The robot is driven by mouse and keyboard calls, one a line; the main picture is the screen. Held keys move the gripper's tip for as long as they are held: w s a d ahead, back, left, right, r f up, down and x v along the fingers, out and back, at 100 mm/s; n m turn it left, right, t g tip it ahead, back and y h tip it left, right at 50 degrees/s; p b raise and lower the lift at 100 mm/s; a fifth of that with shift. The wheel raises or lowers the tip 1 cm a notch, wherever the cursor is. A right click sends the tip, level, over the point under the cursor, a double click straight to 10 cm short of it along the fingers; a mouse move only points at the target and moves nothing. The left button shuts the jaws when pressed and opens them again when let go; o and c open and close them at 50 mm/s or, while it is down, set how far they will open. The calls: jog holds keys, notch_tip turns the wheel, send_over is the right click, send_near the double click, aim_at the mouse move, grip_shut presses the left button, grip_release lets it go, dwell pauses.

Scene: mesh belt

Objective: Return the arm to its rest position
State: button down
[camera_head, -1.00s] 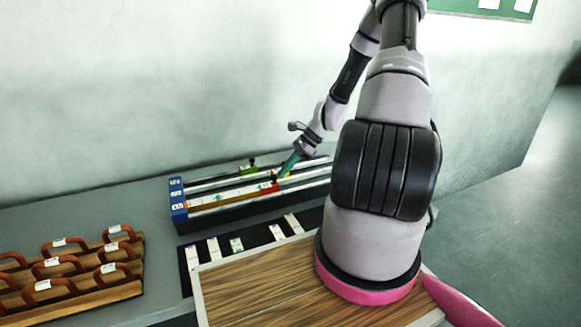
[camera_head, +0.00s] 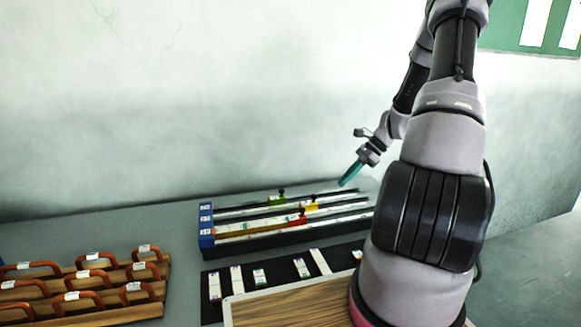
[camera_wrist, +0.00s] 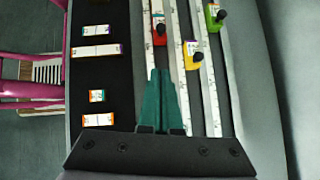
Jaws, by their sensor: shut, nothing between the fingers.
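My gripper (camera_head: 350,174) has teal fingers, shut and empty. It is in the air above the right part of the rail unit (camera_head: 207,239), apart from it. The unit has several parallel rails with a red slider (camera_head: 297,219), a yellow slider (camera_head: 311,206) and a green slider (camera_head: 277,200), each with a black knob. In the wrist view my gripper (camera_wrist: 160,72) points along the rails, with the red slider (camera_wrist: 158,30) just beyond its tips in the picture. My arm's large links fill the right side of the head view.
A black mat (camera_head: 284,272) with several white labelled strips lies in front of the rails. A wooden rack (camera_head: 120,312) with several orange handles stands at the left. A wood-topped board (camera_head: 290,309) is at the front. The wall is behind; the table between has clear patches.

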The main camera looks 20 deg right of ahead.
jog(key=s+a+r+n+t+h, duration=0.1)
jog(key=s+a+r+n+h, duration=0.3)
jog(key=r, duration=0.6)
jog(key=s+a+r+n+h, duration=0.1)
jog(key=s+a+r+n, duration=0.35)
jog(key=r, duration=0.65)
jog(key=s+a+r+n+t+h, duration=0.1)
jog(key=s+a+r+n+t, duration=0.4)
jog(key=s+r, duration=0.5)
jog(key=shift+s+a+r+n, duration=0.2)
jog(key=shift+s+a+n, duration=0.8)
jog(key=shift+a, duration=0.2)
jog(key=shift+w, duration=0.1)
